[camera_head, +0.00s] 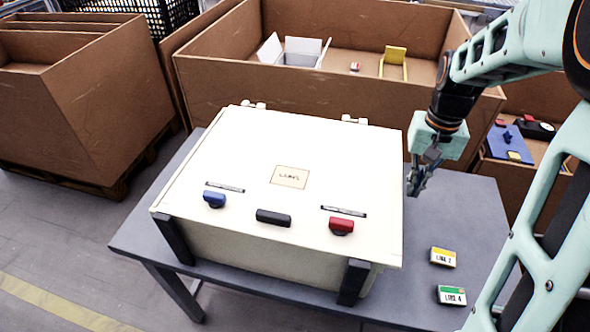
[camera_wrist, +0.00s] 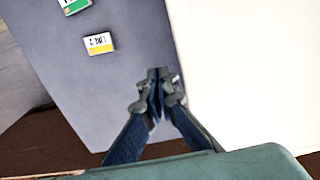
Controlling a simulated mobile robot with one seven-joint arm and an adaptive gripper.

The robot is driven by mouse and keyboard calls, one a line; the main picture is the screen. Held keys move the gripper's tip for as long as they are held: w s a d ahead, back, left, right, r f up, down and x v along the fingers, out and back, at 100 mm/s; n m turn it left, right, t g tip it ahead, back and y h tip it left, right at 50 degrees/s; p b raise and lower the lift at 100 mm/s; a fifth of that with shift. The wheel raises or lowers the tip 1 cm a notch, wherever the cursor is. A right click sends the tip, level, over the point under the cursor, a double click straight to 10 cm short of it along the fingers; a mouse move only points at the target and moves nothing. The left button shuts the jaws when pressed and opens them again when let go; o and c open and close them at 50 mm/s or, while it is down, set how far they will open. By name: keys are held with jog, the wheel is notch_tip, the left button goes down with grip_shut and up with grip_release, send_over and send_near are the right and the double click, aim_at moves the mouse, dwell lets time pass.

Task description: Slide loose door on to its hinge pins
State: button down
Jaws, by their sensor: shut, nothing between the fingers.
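A large cream door panel (camera_head: 240,150) lies flat across the top of a cream cabinet (camera_head: 255,252) on the table. It carries a blue knob, a black handle (camera_head: 273,217), a red knob and a label plate. Two pale hinge pieces, left (camera_head: 254,104) and right (camera_head: 354,119), show at its far edge; whether pins sit inside them cannot be told. My gripper (camera_head: 415,190) is beside the panel's right edge, above the table, pointing down, shut and empty. In the wrist view its closed fingertips (camera_wrist: 158,76) appear beside the edge of a white surface (camera_wrist: 250,80).
The grey table (camera_head: 470,215) has free room right of the cabinet. A yellow label block (camera_head: 443,257) and a green one (camera_head: 451,295) lie there. Large cardboard bins stand behind (camera_head: 300,88) and left (camera_head: 100,110); another with tools is at right.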

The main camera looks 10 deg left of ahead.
jog(key=shift+a, duration=0.1)
dwell(0.3)
jog(key=shift+a, duration=1.6)
jog(key=shift+d, duration=0.1)
jog(key=d, duration=0.1)
notch_tip(320, 180, up, 7)
jog(key=p, duration=0.6)
send_over(400, 184)
jog(key=d, duration=0.1)
jog(key=shift+s, duration=0.1)
